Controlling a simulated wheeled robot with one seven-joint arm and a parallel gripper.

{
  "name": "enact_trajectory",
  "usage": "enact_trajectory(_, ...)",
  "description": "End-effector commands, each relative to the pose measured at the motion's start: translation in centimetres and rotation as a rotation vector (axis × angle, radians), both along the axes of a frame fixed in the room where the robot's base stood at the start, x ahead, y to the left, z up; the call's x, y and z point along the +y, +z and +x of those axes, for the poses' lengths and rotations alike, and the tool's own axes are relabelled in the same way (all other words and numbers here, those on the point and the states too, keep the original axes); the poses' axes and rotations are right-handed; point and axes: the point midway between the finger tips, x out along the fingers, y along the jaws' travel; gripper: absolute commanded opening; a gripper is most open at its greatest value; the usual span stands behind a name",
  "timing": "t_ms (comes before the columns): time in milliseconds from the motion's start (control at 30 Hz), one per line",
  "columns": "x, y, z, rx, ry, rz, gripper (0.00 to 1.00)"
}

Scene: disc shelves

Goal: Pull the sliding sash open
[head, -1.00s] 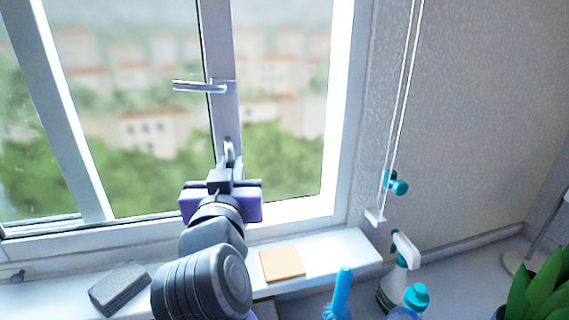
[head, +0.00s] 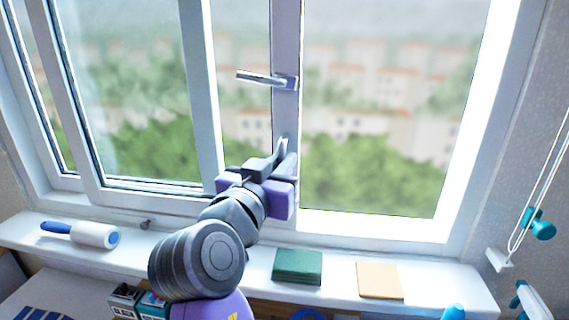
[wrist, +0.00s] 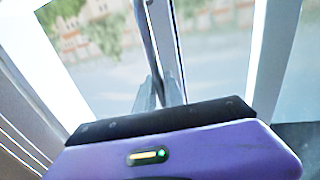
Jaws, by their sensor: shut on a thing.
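The sliding sash (head: 285,115) is a white-framed window panel, and its upright stile carries a silver lever handle (head: 268,79) lying horizontal. A wide bright gap stands between this stile and the right window frame (head: 478,130). My gripper (head: 283,152) is shut on the grey pull handle (head: 292,150) low on the stile, below the lever. In the wrist view my gripper's fingers (wrist: 160,94) close around the handle's dark upright bar (wrist: 148,35). The fingers partly hide the grip itself.
The white sill (head: 340,285) below holds a lint roller (head: 82,235), a green block (head: 297,266) and a tan block (head: 380,280). Blind cords (head: 540,185) hang at the right. A fixed upright (head: 201,100) stands left of the sash stile.

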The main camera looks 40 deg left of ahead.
Motion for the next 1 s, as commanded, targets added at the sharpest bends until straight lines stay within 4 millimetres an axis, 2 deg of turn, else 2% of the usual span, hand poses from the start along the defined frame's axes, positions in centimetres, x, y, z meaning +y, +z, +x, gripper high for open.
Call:
enact_trajectory(33, 0.0, 0.0, 0.1, 0.0, 0.0, 0.0, 0.14)
enact_trajectory(133, 0.0, 0.0, 0.1, 0.0, 0.0, 0.0, 0.34)
enact_trajectory(533, -0.2, 0.0, -0.5, 0.0, 0.001, 0.001, 0.34)
enact_trajectory(1000, -2.8, 0.0, -6.5, -0.001, 0.001, 0.001, 0.34)
